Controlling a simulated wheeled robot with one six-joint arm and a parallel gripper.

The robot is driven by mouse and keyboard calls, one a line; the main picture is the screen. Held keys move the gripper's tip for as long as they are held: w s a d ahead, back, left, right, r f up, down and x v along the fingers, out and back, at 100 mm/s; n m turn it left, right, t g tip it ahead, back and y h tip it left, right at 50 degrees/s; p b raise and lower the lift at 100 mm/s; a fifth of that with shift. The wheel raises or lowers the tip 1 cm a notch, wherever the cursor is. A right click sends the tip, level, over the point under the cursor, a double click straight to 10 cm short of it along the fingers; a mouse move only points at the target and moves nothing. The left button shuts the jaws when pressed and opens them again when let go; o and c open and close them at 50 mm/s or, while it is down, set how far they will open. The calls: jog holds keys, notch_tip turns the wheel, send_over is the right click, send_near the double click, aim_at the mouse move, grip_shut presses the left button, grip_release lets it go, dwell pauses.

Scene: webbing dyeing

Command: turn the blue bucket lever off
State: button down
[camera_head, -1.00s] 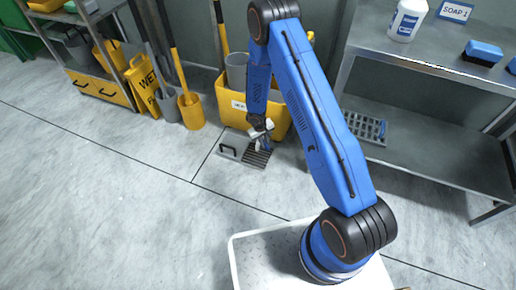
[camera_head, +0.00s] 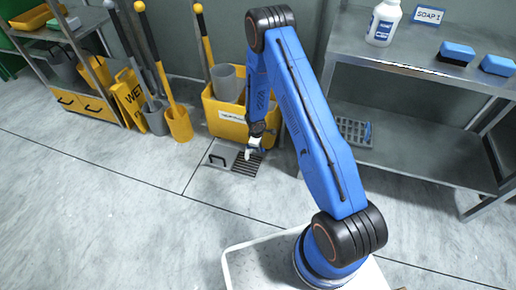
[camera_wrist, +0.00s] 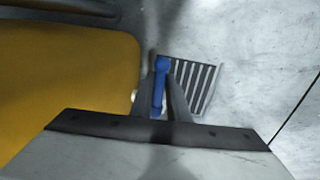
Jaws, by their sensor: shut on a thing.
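The blue lever (camera_wrist: 160,82) shows in the wrist view as a narrow blue bar between my two fingers, beside the yellow bucket (camera_wrist: 70,85). My gripper (camera_wrist: 163,92) is shut on it. In the head view the yellow bucket (camera_head: 226,127) stands against the wall, with a grey pail in its top and a white label on its front. My gripper (camera_head: 252,150) is low at the bucket's front right, above a floor grate. The lever cannot be made out there; my wrist and fingers cover that spot.
The dark floor grate (camera_head: 247,168) lies just under my gripper and also shows in the wrist view (camera_wrist: 196,88). A grey plate with a black handle (camera_head: 217,158) adjoins it. Brooms and a yellow pot (camera_head: 180,125) stand left. A metal shelf (camera_head: 425,148) stands right. Open floor lies in front.

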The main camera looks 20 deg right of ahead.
jog(key=shift+w, duration=0.1)
dwell(0.4)
jog(key=c, duration=1.7)
grip_release()
jog(key=s+r, duration=0.1)
jog(key=r, duration=0.4)
jog(key=s+a+r, duration=0.1)
jog(key=r, duration=1.1)
jog(key=shift+s+a, duration=0.4)
